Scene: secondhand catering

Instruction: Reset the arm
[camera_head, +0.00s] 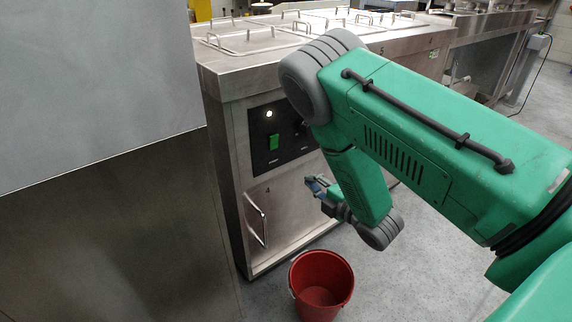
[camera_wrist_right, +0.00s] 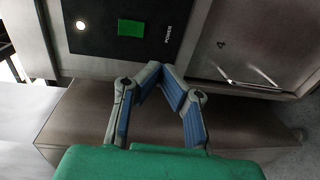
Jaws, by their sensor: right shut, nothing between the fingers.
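My right arm is green and reaches in from the right in the head view, bent at a grey elbow. My right gripper (camera_head: 316,187) is small there, in front of the steel cabinet's front, left of my forearm. In the right wrist view the right gripper (camera_wrist_right: 160,72) shows its two blue-padded fingers with the tips together and nothing between them. The tips point at the dark control panel (camera_head: 283,135), below the green switch (camera_wrist_right: 131,28). I cannot tell whether they touch the cabinet. My left gripper is not in view.
The steel cabinet (camera_head: 232,148) has lidded wells on top, a lit round lamp (camera_head: 269,114) and a door handle (camera_head: 257,220). A red bucket (camera_head: 321,283) stands on the floor before it. A large steel unit (camera_head: 110,225) fills the left. Floor is clear right of the bucket.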

